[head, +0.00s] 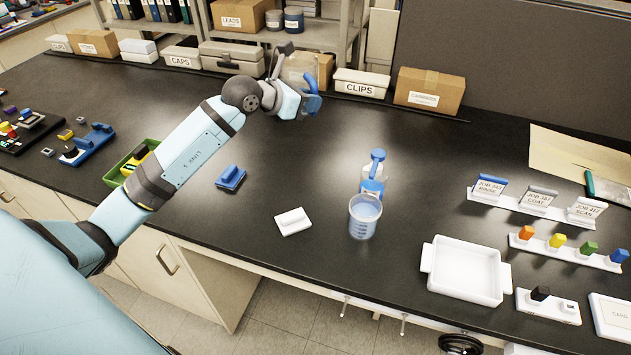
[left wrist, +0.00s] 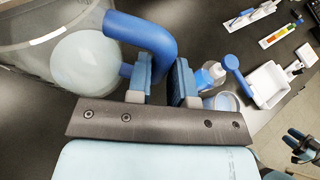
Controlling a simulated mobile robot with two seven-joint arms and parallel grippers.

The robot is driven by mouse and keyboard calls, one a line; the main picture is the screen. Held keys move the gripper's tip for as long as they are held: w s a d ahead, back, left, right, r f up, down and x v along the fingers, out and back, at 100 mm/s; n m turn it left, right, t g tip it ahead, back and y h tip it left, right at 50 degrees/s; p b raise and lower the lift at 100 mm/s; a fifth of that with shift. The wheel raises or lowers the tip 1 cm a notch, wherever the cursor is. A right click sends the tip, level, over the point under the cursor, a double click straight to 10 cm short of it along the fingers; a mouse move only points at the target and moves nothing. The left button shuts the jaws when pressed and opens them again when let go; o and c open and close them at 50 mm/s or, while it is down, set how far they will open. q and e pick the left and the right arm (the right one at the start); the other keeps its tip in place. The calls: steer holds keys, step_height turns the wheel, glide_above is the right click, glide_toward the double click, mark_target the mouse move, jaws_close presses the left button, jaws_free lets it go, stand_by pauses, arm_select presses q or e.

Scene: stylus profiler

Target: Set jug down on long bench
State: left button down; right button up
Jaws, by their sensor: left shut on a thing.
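My left gripper (head: 297,104) is shut on the blue handle of the jug (head: 313,103), above the back of the long black bench (head: 300,180). In the left wrist view, the gripper's fingers (left wrist: 163,85) pinch the handle, and the large clear body of the jug (left wrist: 35,52) fills the upper left. A pale round form shows through its wall. In the head view the arm hides part of the jug; whether its base touches the bench cannot be told. What looks like my right gripper (left wrist: 302,146) is small at the lower right of the wrist view.
A white tray (head: 466,270) and job-card rack (head: 537,205) are right. A CLIPS box (head: 361,84) and carton (head: 429,90) line the back. Bare bench lies between.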

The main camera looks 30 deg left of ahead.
arm_select(q)
steer(key=f, duration=0.6)
steer(key=a+f+p, duration=0.1)
steer(key=f, duration=0.5)
steer(key=a+f, duration=0.1)
steer(key=f, duration=0.5)
steer(key=shift+w+f, duration=0.25)
steer(key=shift+w, duration=0.1)
steer(key=shift+f, duration=0.1)
arm_select(e)
steer(key=shift+s+d+r, duration=0.1)
steer(key=shift+s+r, duration=0.1)
steer(key=shift+r, duration=0.3)
arm_select(q)
steer(key=shift+f, duration=0.2)
steer(key=c, duration=1)
jaws_free()
steer(key=shift+r, duration=0.1)
